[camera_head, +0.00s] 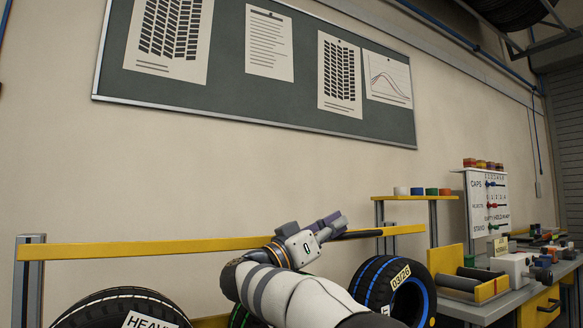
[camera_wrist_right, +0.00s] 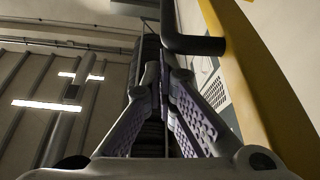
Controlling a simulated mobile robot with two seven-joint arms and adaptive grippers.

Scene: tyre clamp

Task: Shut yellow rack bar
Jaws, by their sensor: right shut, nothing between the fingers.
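The yellow rack bar (camera_head: 160,249) runs across the head view above the tyres, from a grey post at the left to its right end. A dark handle (camera_head: 361,234) sticks out from it near the right. My right gripper (camera_head: 337,219) is beside the bar, close to this handle, and its arm hides part of the bar. In the right wrist view, the fingers (camera_wrist_right: 160,82) are together with nothing between them. The bent dark handle (camera_wrist_right: 200,45) and the yellow bar (camera_wrist_right: 240,75) are to their right. I cannot tell whether they touch. My left gripper is not in view.
Tyres stand below the bar: one marked HEAVY (camera_head: 125,302) and one with blue stripes (camera_head: 380,280). A grey post (camera_head: 30,280) stands at the left. A workbench (camera_head: 490,306) with a yellow-sided roller stand (camera_head: 447,263) is at the right. The wall board hangs behind.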

